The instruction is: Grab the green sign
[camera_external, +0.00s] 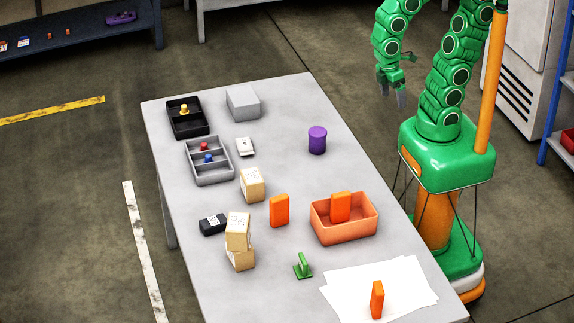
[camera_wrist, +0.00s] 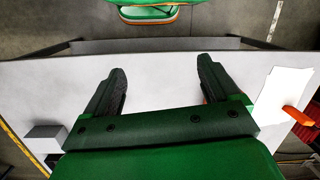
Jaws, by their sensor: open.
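The green sign (camera_external: 303,266) is a small upright piece on a flat base. It stands on the grey table (camera_external: 290,115) towards the front, left of the white paper sheets, in the external view. I cannot make it out in the wrist view. My gripper (camera_external: 392,93) is up beyond the table's right edge, far from the sign. In the wrist view my gripper (camera_wrist: 160,88) has its two dark fingers wide apart, with nothing between them.
An orange bin (camera_external: 344,229) holding an orange block stands behind the sign. Another orange block (camera_external: 279,211) and stacked wooden blocks (camera_external: 239,240) are close by. White sheets (camera_external: 400,285) carry an orange block (camera_external: 377,300). A purple cylinder (camera_external: 317,140) stands near the right edge.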

